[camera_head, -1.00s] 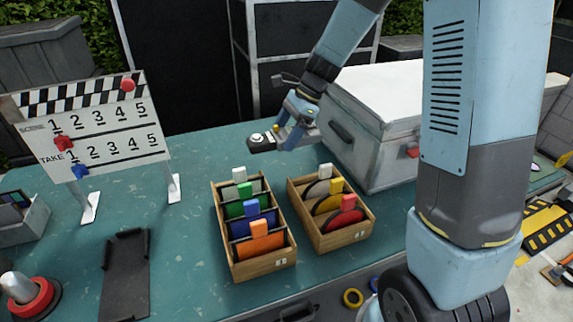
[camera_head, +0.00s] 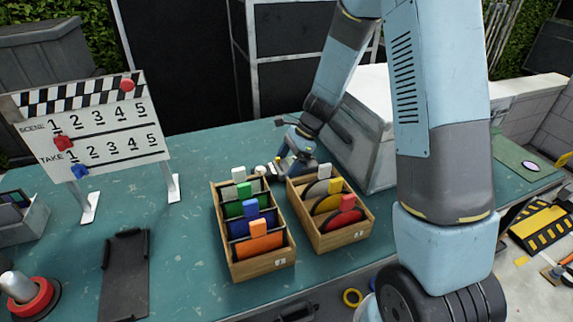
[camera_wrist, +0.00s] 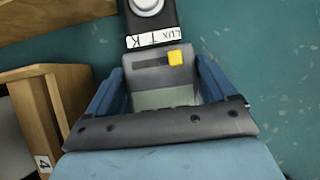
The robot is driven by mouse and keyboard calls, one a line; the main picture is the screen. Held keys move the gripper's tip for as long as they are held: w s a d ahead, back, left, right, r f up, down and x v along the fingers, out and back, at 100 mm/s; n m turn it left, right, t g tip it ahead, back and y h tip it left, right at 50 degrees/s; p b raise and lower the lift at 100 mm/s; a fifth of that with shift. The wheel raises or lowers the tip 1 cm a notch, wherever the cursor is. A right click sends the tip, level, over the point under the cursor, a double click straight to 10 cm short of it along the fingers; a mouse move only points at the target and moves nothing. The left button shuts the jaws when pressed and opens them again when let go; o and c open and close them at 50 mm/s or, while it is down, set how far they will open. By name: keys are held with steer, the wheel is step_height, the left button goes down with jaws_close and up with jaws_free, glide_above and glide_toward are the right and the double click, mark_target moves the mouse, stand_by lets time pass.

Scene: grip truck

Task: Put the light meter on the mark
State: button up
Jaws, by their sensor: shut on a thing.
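My gripper (camera_head: 285,166) is shut on the light meter (camera_wrist: 158,42), a dark block with a white dome, a yellow button and a "LUX" label. The wrist view shows my gripper's blue fingers (camera_wrist: 155,88) on either side of the meter's body. In the head view the meter is mostly hidden behind the wooden boxes; its white dome shows just left of the gripper. The meter is low over the teal table; I cannot tell if it touches. I cannot make out for certain which spot is the mark.
Two wooden filter boxes (camera_head: 262,268) (camera_head: 345,241) stand just in front of the gripper, very close. A large pale case (camera_head: 362,148) stands behind to the right. A clapperboard (camera_head: 95,125) and a dark tray (camera_head: 124,275) are at left. The table between them is clear.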

steer(key=o, duration=1.2)
steer(key=shift+f, duration=0.1)
steer(key=v, duration=1.1)
steer(key=shift+d, duration=0.1)
steer(key=s+d+r+n+t+h, duration=0.2)
steer(key=s+d+r+n, duration=0.2)
steer(key=s, duration=0.4)
steer(key=s+d+r+n+t+h, duration=0.2)
steer(key=s+d+r+n, duration=0.2)
steer(key=s+r+n, duration=0.2)
steer(key=s+d+r+n+t+h, duration=0.1)
steer(key=s+d+r+n+t, duration=0.2)
steer(key=s+r, duration=0.6)
steer(key=shift+s+d+r+n+h, duration=0.2)
steer(key=shift+s+d+n, duration=0.15)
steer(key=shift+s+n, duration=0.15)
steer(key=shift+s+d+r+n+h, duration=0.1)
steer(key=shift+s+d+n+h, duration=0.1)
steer(key=shift+s+d+n, duration=0.35)
